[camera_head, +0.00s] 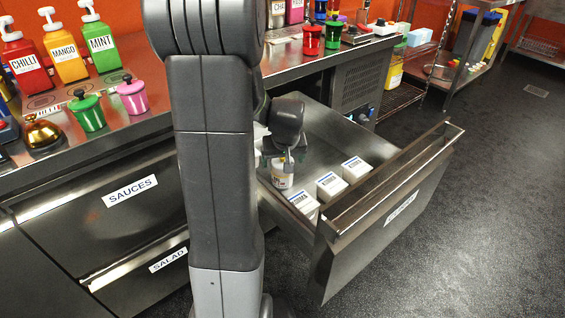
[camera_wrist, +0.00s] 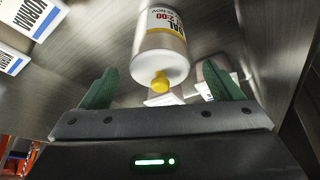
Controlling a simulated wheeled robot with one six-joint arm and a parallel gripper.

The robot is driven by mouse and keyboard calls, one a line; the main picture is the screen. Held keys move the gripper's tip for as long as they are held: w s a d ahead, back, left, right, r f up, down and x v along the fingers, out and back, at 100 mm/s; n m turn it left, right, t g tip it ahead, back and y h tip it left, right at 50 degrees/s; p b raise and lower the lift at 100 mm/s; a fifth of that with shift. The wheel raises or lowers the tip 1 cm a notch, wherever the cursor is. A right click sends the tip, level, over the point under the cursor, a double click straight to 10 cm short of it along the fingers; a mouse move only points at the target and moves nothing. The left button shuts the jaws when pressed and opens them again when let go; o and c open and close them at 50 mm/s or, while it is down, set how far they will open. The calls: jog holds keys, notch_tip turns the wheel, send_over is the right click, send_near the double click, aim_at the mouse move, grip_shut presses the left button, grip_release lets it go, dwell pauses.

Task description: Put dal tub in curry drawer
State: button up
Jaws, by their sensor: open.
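The dal tub (camera_head: 283,177) is a white cylinder with a label, standing inside the pulled-out drawer (camera_head: 385,220) at its left part. In the wrist view the dal tub (camera_wrist: 163,45) shows its label and a yellow knob on its near end. My gripper (camera_head: 287,150) is just above the tub. In the wrist view my gripper (camera_wrist: 160,75) has its two green fingers spread apart, with a gap on each side of the knob. Neither finger touches the tub. The writing on the drawer front is too small to read.
The counter (camera_head: 150,120) carries sauce bottles, small pots and a brass bell. Sauces (camera_head: 130,190) and salad drawers are shut.

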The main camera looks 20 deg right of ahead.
jog(key=p+v, duration=0.1)
jog(key=v, duration=0.5)
